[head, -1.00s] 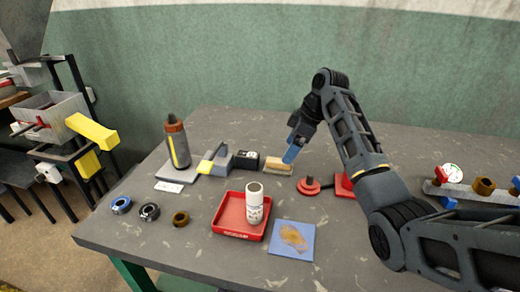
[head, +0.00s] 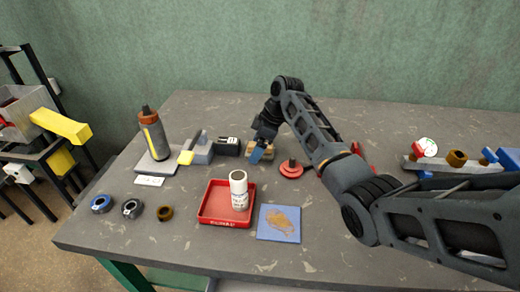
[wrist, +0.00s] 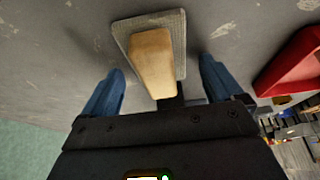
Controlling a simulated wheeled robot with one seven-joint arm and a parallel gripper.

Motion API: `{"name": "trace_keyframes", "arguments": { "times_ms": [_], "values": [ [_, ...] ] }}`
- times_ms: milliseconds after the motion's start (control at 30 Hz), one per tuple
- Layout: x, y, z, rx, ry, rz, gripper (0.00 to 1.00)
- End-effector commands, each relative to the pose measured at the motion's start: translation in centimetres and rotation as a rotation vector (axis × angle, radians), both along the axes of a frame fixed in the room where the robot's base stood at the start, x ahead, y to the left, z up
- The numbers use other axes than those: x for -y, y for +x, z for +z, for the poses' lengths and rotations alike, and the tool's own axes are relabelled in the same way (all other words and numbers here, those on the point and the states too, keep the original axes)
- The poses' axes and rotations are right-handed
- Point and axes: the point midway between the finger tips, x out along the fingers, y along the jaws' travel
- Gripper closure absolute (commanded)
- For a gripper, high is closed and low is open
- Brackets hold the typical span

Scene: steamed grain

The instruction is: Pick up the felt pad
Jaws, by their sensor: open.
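The felt pad (wrist: 178,50) is a grey, roughly rectangular pad with a tan block-shaped grip on top. In the wrist view it lies between the two blue fingers of my gripper (wrist: 161,68), with a gap on each side. In the head view my gripper (head: 258,155) is low over the table at the pad (head: 267,149), which it partly hides. My gripper is open and holds nothing.
A black box (head: 228,147) stands close left of the pad, and a red round knobbed piece (head: 291,170) close right. The table behind is clear.

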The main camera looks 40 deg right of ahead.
Motion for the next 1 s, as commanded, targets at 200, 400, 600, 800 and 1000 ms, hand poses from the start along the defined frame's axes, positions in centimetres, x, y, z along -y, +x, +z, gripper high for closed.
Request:
{"name": "trace_keyframes", "arguments": {
  "times_ms": [200, 400, 600, 800, 1000],
  "values": [
    [0.02, -0.01, 0.01, 0.0, 0.0, 0.0, 0.14],
    [0.03, -0.01, 0.03, 0.0, 0.0, 0.0, 0.33],
    [0.03, -0.01, 0.04, 0.0, 0.0, 0.0, 0.52],
    [0.04, 0.0, 0.08, 0.001, -0.001, 0.0, 0.69],
    [0.05, 0.01, 0.11, 0.001, 0.0, 0.0, 0.69]
  ]
}}
